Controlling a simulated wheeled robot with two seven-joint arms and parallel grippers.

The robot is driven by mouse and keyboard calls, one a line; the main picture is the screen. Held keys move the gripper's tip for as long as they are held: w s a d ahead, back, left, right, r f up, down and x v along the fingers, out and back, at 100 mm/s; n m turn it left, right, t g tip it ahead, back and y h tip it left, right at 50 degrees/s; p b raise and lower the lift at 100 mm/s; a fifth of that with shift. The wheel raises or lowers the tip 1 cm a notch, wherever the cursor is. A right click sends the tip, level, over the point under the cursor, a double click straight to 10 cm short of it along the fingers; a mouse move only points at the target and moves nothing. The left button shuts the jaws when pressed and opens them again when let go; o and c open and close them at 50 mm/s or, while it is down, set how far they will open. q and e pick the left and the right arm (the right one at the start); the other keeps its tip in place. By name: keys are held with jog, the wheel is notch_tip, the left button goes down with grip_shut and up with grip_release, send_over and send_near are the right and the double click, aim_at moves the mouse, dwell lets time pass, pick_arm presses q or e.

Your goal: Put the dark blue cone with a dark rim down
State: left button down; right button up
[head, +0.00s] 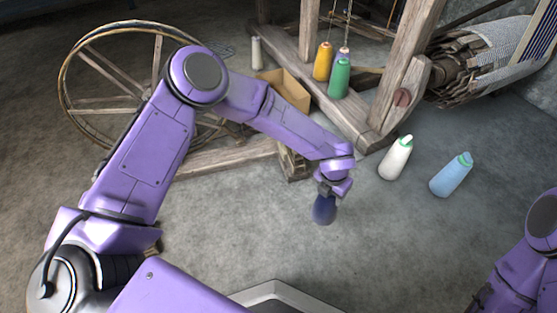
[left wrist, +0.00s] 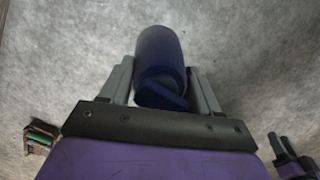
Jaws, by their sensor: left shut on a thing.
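The dark blue cone (head: 323,210) hangs upright below my left gripper (head: 327,190) in the head view, over the grey floor in front of the loom. In the left wrist view the cone (left wrist: 160,62) sits between the two grey fingers of my left gripper (left wrist: 162,85), which is shut on it. I cannot tell from these views whether its base touches the floor. Its upper part is hidden by the gripper in the head view. My right arm shows at the right edge of the head view, but its gripper is not in view there.
A spinning wheel (head: 110,98) is behind my left arm. Floor around the held cone is clear.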

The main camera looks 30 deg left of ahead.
jog(key=s+f+n+g+y+b, duration=0.1)
jog(key=s+f+n+g+b, duration=0.3)
jog(key=s+b, duration=0.15)
jog(key=w+d+f+t+b, duration=0.1)
jog(key=w+d+f, duration=0.1)
jog(key=w+d+f+t+h+b, duration=0.1)
jog(key=d+b, duration=0.1)
jog(key=shift+w+d+f, duration=0.1)
jog(key=shift+w+f, duration=0.3)
jog(key=shift+w+d+f+t+b, duration=0.5)
jog(key=shift+w+d+f+b, duration=0.15)
jog(key=shift+w, duration=0.25)
pick_arm(q)
jog(key=w+a+f, duration=0.7)
jog(key=a+f, duration=0.4)
jog(key=f, duration=0.2)
jog(key=shift+w+a, duration=0.3)
jog(key=shift+a, duration=0.05)
pick_arm(e)
jog(key=shift+w+d+h, duration=0.1)
jog(key=shift+w+h, duration=0.05)
jog(key=shift+h, duration=0.15)
pick_arm(q)
jog(key=shift+f, duration=0.2)
jog(key=shift+c, duration=1.2)
grip_release()
pick_arm(e)
jog(key=shift+w, duration=0.1)
